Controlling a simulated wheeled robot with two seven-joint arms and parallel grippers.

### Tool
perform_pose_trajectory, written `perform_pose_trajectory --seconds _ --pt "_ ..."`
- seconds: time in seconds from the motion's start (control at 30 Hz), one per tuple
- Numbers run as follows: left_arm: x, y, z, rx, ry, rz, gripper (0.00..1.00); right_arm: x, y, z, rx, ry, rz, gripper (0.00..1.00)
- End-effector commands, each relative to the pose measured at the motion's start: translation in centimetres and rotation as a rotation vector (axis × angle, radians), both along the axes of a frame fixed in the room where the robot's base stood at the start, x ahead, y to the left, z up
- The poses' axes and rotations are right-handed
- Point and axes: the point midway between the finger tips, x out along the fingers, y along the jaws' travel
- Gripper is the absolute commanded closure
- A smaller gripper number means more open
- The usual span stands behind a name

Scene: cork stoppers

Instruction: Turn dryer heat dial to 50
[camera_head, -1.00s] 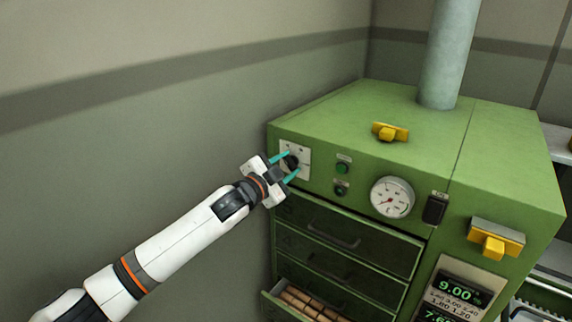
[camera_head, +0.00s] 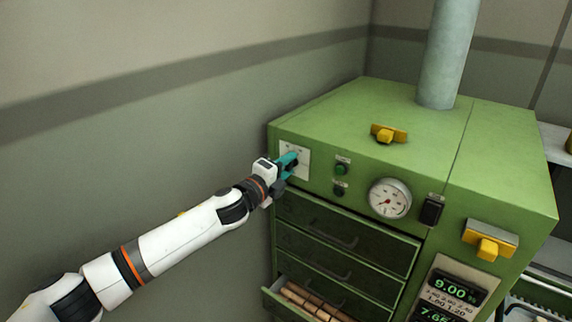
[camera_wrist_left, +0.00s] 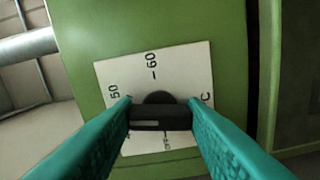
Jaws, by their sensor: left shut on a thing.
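The heat dial is a black knob (camera_wrist_left: 160,117) on a white plate (camera_wrist_left: 185,68), which also shows at the left of the dryer's green front in the head view (camera_head: 303,153). In the wrist view, "60", "50", a "C" and partly hidden lettering are printed around the knob. My left gripper (camera_wrist_left: 160,108) is shut on the knob, with one teal finger on each side. It also shows at the plate in the head view (camera_head: 289,163). A pale mark shows on the knob, but I cannot tell which number it points to. My right gripper is out of view.
Below, an open drawer holds corks (camera_head: 308,300). A grey wall (camera_head: 150,140) stands left of the dryer.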

Motion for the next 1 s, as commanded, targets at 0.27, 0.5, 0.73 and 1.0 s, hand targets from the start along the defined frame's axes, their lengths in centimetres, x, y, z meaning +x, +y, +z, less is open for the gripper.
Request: perform_pose_trajectory --seconds 0.27,0.5,0.73,1.0 --pt "0.02 0.05 -0.06 0.165 -0.117 0.0 0.85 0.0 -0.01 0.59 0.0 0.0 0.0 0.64" --pt "0.01 0.03 -0.16 0.247 -0.177 0.0 0.85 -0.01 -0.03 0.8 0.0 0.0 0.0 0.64" --pt "0.01 0.03 -0.2 0.279 -0.2 -0.001 0.85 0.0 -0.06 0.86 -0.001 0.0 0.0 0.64" --pt "0.0 0.03 -0.22 0.282 -0.202 -0.001 0.85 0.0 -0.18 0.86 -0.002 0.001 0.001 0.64"
